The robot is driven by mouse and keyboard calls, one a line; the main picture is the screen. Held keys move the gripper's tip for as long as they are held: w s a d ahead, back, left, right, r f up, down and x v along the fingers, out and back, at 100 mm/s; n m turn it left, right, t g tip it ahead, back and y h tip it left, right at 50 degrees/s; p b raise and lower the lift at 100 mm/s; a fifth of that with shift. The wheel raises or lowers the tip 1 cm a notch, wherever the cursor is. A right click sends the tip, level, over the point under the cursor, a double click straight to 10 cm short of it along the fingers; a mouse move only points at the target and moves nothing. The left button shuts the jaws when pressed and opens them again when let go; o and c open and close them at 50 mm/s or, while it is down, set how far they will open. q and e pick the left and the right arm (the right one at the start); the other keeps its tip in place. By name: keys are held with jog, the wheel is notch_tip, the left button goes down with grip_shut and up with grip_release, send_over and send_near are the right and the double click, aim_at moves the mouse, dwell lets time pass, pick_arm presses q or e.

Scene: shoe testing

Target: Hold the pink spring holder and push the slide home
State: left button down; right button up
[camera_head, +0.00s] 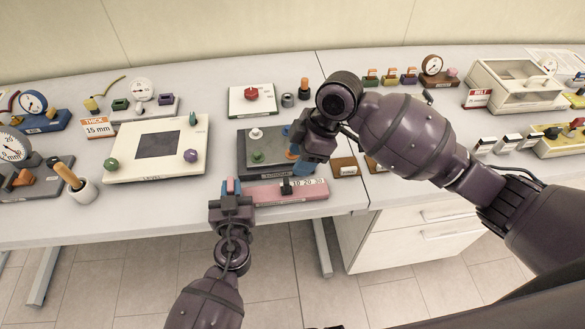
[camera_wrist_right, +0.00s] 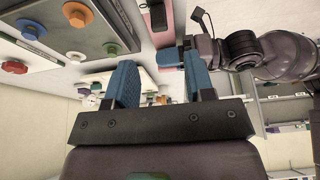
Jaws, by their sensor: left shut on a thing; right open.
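The pink spring holder (camera_head: 262,193) lies along the table's front edge in the head view, with a 10 20 30 scale. A small black slide (camera_head: 286,187) stands on it left of the scale. My left gripper (camera_head: 232,187) is shut on the holder's left end. My right gripper (camera_head: 298,160) is open and empty, above and behind the holder's right part, apart from it. In the right wrist view, the blue fingers of my right gripper (camera_wrist_right: 160,65) are spread. The pink holder (camera_wrist_right: 160,18) shows beyond them, with my left gripper (camera_wrist_right: 198,50) at its end.
A dark grey plate with coloured knobs (camera_head: 252,160) lies right behind the holder, close to my right gripper. Brown blocks (camera_head: 345,167) stand to the right. A white level plate (camera_head: 125,172) lies to the left. The table's front edge is just before the holder.

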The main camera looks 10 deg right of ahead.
jog(key=shift+v, duration=1.1)
pick_arm(q)
jog(key=c, duration=1)
grip_release()
jog(key=shift+s, duration=0.1)
